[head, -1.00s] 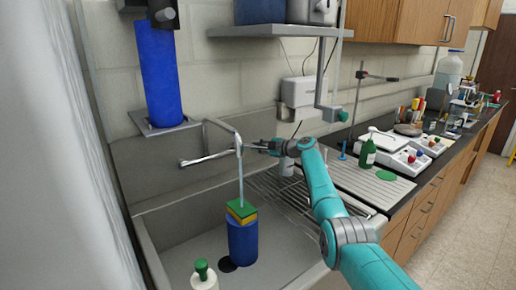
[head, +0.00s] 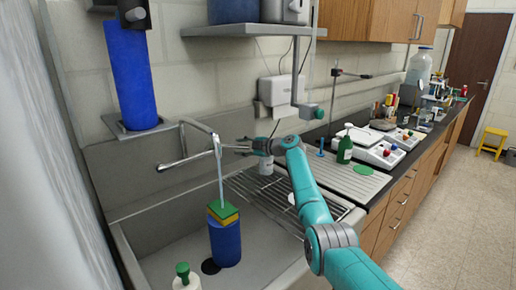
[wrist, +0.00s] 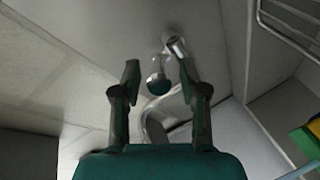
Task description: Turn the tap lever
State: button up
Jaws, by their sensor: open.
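The chrome tap (head: 199,127) stands at the back wall of the sink, with a thin stream below its spout. A horizontal chrome bar (head: 180,162) shows beside it; I cannot tell whether this is the lever. My gripper (head: 232,147) is open just right of the tap in the head view. In the wrist view, my gripper (wrist: 160,75) has its two fingers apart. A chrome part with a dark teal round end (wrist: 158,82) appears between them, perhaps the lever. I cannot tell whether the fingers touch it.
Below the spout, a green and yellow sponge (head: 222,210) sits on a blue container (head: 226,245). A white bottle (head: 186,278) with a green top stands at the front. A wire rack (head: 262,198) lies right of the basin. A shelf (head: 250,31) hangs above.

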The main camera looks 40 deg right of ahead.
jog(key=v, duration=0.9)
jog(key=shift+s, duration=0.3)
jog(key=shift+d, duration=0.1)
jog(key=shift+c, duration=0.2)
